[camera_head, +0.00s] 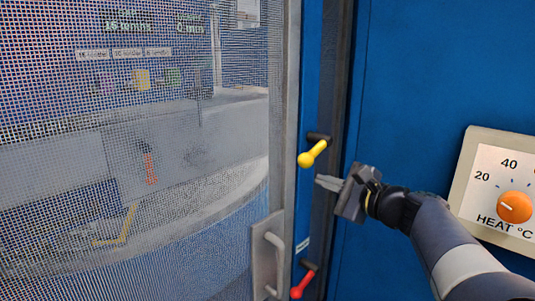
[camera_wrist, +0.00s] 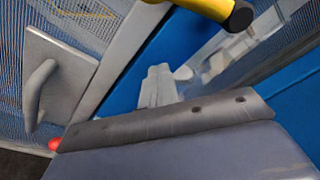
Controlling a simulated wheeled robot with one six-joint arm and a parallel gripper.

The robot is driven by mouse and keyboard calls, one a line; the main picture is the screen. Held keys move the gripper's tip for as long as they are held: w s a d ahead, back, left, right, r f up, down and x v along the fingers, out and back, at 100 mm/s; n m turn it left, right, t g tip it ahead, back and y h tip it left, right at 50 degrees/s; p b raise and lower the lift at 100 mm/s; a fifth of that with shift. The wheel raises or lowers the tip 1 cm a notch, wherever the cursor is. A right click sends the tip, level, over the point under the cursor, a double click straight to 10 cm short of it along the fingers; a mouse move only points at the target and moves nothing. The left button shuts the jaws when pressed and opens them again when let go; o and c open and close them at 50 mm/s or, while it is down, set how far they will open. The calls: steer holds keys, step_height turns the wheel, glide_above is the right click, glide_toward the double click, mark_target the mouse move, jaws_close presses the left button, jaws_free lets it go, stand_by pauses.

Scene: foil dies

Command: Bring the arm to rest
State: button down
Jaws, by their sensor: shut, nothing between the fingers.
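My gripper (camera_head: 328,183) is shut and empty in the head view, with my arm reaching in from the lower right. Its fingertips point left, just below and to the right of a yellow lever (camera_head: 312,154) on the blue frame, with a small gap between them. In the wrist view the shut fingers (camera_wrist: 159,84) show in the middle, above the grey gripper body. The yellow lever (camera_wrist: 205,8) crosses the top edge of that view.
A mesh door (camera_head: 130,200) with a grey handle (camera_head: 270,262) fills the left; machinery shows through it. A red lever (camera_head: 303,283) sits low on the frame. A heat dial panel (camera_head: 500,190) is at the right on the blue wall (camera_head: 430,70).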

steer(key=s+d+n+b, duration=0.2)
steer(key=d+n+b, duration=0.1)
steer(key=d, duration=0.3)
steer(key=shift+s+r+n+t, duration=0.15)
steer(key=shift+s+n+t, duration=0.15)
steer(key=shift+n, duration=0.4)
steer(key=shift+d, duration=0.1)
